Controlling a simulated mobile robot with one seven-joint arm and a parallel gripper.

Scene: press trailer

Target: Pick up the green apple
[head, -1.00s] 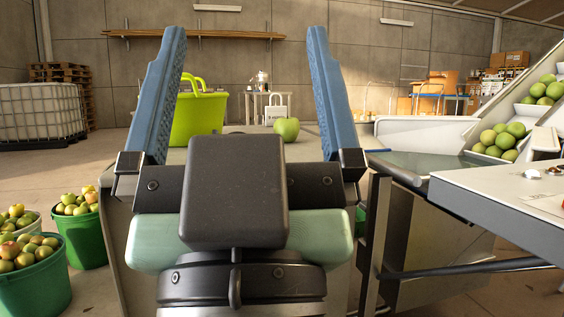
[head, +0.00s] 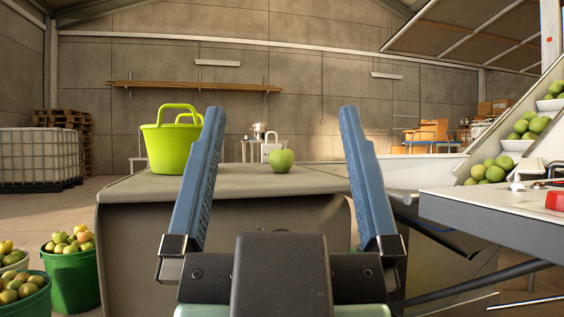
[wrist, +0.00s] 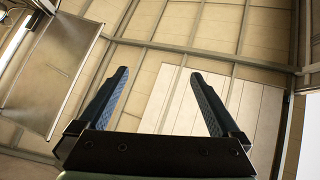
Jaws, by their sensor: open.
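The green apple (head: 281,161) sits on the grey table (head: 240,188) in the head view, right of a lime green basket. My gripper (head: 278,110) is open and empty, its two blue fingers pointing up. In the head view the apple shows between the fingers, but it stands beyond them and apart from them. In the wrist view my gripper (wrist: 165,80) is open with only ceiling and beams between its fingers. The apple is not in the wrist view.
The lime green basket (head: 169,147) stands on the table's left part. Green buckets of apples (head: 72,278) stand on the floor at left. A grey-white bench (head: 480,212) and a chute with green apples (head: 488,172) are at right.

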